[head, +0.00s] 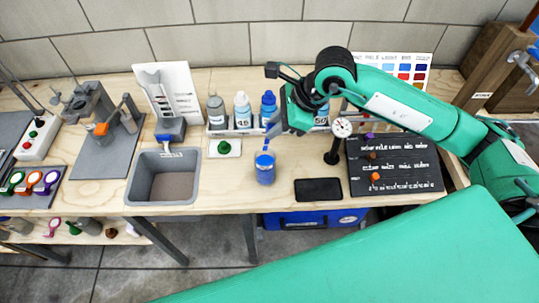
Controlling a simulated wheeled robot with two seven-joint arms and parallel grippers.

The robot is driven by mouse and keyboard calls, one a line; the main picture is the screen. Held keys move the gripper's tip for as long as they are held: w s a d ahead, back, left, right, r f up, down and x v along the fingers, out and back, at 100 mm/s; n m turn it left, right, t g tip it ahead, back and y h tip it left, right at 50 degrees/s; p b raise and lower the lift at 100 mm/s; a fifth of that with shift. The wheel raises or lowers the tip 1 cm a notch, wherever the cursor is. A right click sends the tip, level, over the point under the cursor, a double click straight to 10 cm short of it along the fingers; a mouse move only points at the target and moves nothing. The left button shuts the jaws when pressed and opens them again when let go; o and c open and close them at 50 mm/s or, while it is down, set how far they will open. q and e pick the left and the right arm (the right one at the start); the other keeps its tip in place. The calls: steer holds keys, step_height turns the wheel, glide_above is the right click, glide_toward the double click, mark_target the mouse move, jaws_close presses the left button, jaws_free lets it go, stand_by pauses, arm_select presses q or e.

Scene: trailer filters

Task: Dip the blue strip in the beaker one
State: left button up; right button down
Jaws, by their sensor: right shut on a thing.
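A small beaker (264,174) with blue contents stands on the wooden bench in the middle of the head view, near its front edge. My right gripper (274,132) comes in from the right and points down above and slightly right of the beaker. It is shut on a thin blue strip (268,146), which hangs down over the beaker's mouth. The strip is small and partly hidden by the gripper, so I cannot tell whether its lower end is inside the beaker. My left gripper is out of view.
Bottles (242,110) stand in a rack behind the beaker. A green knob on a white plate (225,148) and a grey sink (165,178) lie left. A black pad (318,190), a dial gauge (341,128) and a black board (395,180) are right.

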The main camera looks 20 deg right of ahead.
steer(key=shift+r+p, duration=1)
steer(key=shift+r, duration=1.55)
steer(key=shift+f, duration=0.1)
